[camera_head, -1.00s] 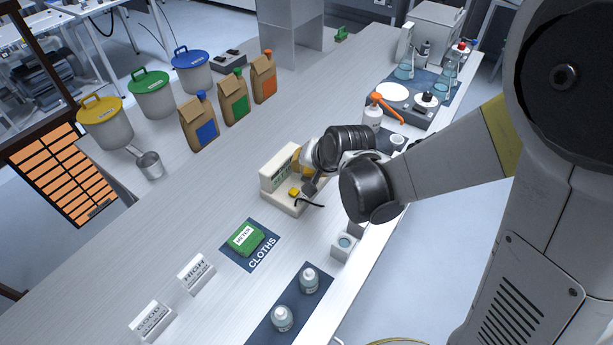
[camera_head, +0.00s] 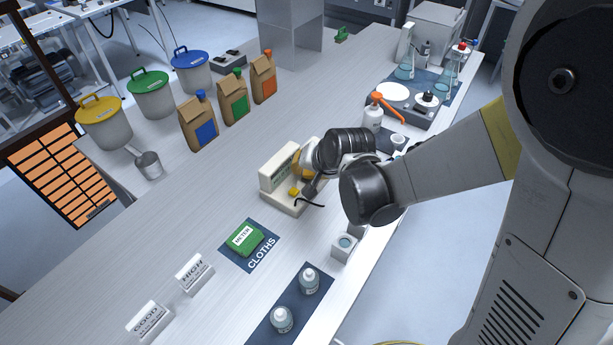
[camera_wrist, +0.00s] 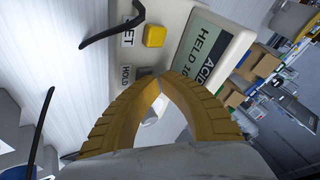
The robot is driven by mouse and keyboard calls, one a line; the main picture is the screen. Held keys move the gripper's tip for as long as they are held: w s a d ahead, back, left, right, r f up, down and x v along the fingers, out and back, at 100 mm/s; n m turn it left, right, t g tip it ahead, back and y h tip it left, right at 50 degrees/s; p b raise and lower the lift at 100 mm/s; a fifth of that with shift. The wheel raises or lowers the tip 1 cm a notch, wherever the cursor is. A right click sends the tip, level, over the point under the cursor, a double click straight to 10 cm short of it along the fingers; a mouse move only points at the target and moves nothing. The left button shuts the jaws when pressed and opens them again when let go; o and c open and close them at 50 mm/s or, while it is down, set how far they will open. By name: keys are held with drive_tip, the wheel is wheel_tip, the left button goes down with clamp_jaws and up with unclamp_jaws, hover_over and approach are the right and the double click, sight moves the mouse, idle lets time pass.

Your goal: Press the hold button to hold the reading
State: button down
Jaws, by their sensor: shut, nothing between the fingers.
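The cream meter (camera_head: 275,182) stands on the bench, partly behind my wrist in the head view. In the wrist view, its display (camera_wrist: 204,48) shows "HELD 10" and "ACID", with the rest cut off. A square yellow button (camera_wrist: 155,36) lies beside a label ending in "ET". The white HOLD label (camera_wrist: 126,76) is just left of my fingertips. My gripper (camera_wrist: 160,76) is shut and empty, its yellow fingertips together at the meter's face by that label. The hold button itself is hidden, apparently behind the fingertips; I cannot tell whether they touch it.
A black cable (camera_head: 310,204) curves out at the meter's front. Small bottles (camera_head: 309,281) stand nearer the front edge.

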drive_tip(key=shift+r, duration=0.1)
drive_tip(key=shift+r+p, duration=0.75)
drive_tip(key=shift+r, duration=0.1)
drive_tip(key=shift+r, duration=0.1)
wheel_tip(320, 180, up, 5)
drive_tip(key=p, duration=0.4)
idle(0.7)
drive_tip(key=s+d+r+n+h+b, duration=0.1)
drive_tip(key=s+d+r+b, duration=0.1)
drive_tip(key=s+d, duration=0.6)
drive_tip(key=s+d+r+n+h+b, duration=0.2)
drive_tip(key=s+d+r, duration=0.2)
drive_tip(key=s+d, duration=0.4)
drive_tip(key=s, duration=0.2)
drive_tip(key=shift+s+d+r+t+b, duration=0.2)
drive_tip(key=shift+s+r+t+b, duration=0.1)
drive_tip(key=shift+s, duration=0.05)
idle(0.9)
